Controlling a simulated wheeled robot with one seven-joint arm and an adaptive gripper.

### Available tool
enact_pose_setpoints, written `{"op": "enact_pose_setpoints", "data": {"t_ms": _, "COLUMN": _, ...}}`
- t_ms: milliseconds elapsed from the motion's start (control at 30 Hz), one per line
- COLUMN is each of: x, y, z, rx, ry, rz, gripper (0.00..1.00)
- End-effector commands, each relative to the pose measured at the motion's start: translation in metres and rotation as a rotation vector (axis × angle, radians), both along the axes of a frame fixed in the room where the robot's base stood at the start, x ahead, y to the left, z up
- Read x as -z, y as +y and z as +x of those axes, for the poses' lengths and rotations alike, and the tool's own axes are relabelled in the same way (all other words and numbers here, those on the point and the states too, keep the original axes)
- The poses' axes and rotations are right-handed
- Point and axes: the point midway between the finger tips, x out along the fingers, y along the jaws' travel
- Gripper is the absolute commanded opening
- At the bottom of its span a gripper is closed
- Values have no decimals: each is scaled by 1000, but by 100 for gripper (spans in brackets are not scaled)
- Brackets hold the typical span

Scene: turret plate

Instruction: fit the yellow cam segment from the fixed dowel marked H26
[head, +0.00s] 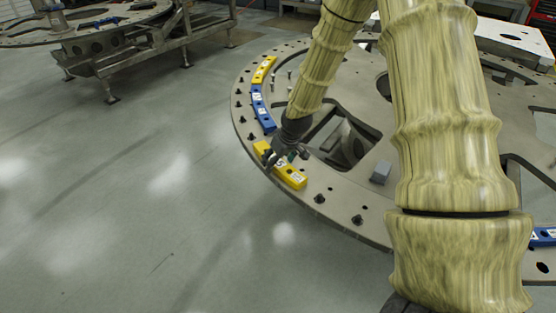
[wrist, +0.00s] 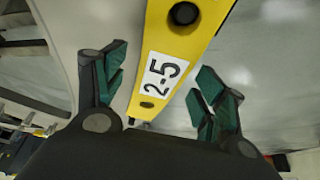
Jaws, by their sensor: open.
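A yellow cam segment (head: 292,178) lies along the rim of the round turret plate (head: 338,208). In the wrist view my gripper (wrist: 160,78) is open, with one green-padded finger on each side of the segment. No grip on it shows. Black dowels (head: 320,198) stand on the rim nearer the camera. I cannot read any H26 mark.
Blue segments (head: 262,108) and another yellow segment (head: 264,69) lie farther along the rim. A grey block (head: 381,172) sits on the plate inward of the rim. A blue segment (head: 543,236) lies at the right. Open floor is at the left.

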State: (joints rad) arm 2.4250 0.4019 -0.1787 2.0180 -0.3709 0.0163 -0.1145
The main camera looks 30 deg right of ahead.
Motion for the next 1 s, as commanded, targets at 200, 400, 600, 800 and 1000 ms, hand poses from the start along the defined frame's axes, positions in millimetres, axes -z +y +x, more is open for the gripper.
{"op": "enact_pose_setpoints", "data": {"t_ms": 200, "x": -7, "y": 0, "z": -3, "rx": 0, "ry": 0, "rz": 0, "gripper": 70}}
{"op": "enact_pose_setpoints", "data": {"t_ms": 400, "x": -30, "y": -1, "z": -11, "rx": 0, "ry": -2, "rz": 0, "gripper": 70}}
{"op": "enact_pose_setpoints", "data": {"t_ms": 600, "x": -53, "y": -1, "z": -21, "rx": 0, "ry": -2, "rz": 0, "gripper": 70}}
{"op": "enact_pose_setpoints", "data": {"t_ms": 800, "x": -77, "y": -2, "z": -31, "rx": 0, "ry": -2, "rz": 0, "gripper": 70}}
{"op": "enact_pose_setpoints", "data": {"t_ms": 1000, "x": -97, "y": -3, "z": -40, "rx": 0, "ry": -1, "rz": 0, "gripper": 70}}
